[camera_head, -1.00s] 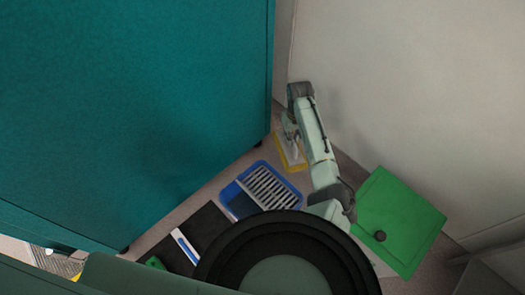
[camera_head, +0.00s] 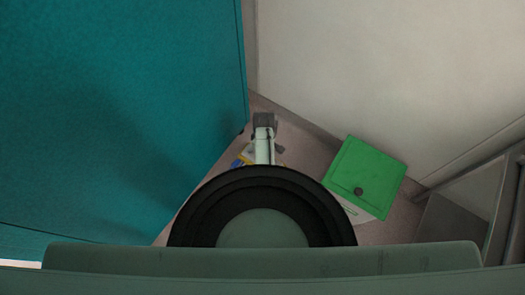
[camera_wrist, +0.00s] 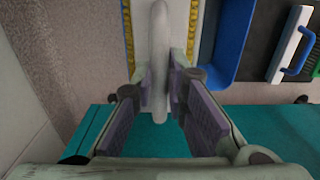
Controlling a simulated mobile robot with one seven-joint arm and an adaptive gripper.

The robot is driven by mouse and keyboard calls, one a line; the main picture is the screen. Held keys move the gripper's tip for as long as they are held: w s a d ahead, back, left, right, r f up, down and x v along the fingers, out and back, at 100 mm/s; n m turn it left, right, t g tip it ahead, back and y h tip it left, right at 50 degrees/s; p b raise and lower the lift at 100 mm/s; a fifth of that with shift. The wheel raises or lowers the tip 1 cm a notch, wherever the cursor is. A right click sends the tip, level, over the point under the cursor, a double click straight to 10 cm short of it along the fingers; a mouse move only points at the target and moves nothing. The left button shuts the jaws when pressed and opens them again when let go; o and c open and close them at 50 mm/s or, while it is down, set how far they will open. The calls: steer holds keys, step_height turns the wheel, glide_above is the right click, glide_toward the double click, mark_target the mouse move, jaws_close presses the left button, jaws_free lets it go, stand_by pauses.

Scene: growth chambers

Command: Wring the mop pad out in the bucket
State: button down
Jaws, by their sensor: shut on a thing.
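In the wrist view my gripper (camera_wrist: 161,82) is shut on the upright whitish grip of the mop pad (camera_wrist: 140,40), with a purple-lined finger on each side. The pad is pale with yellow edging, and its far end is cut off by the frame. The blue bucket (camera_wrist: 234,45) stands to the right of the pad, apart from it in the picture; only part of it shows.
A white-and-blue handled tool (camera_wrist: 291,43) lies on a dark mat right of the bucket. A green panel with a dark knob (camera_head: 366,180) lies right of my arm. A teal cabinet (camera_head: 120,110) stands left and a pale wall (camera_head: 390,80) behind. Floor between them is narrow.

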steer(key=shift+f+b, duration=3.55)
steer(key=shift+w+f+b, duration=0.1)
steer(key=shift+f+b, duration=1.25)
steer(key=shift+f, duration=0.9)
steer(key=shift+f+b, duration=0.35)
steer(key=shift+f, duration=0.15)
steer(key=shift+p, duration=1.35)
stand_by(0.3)
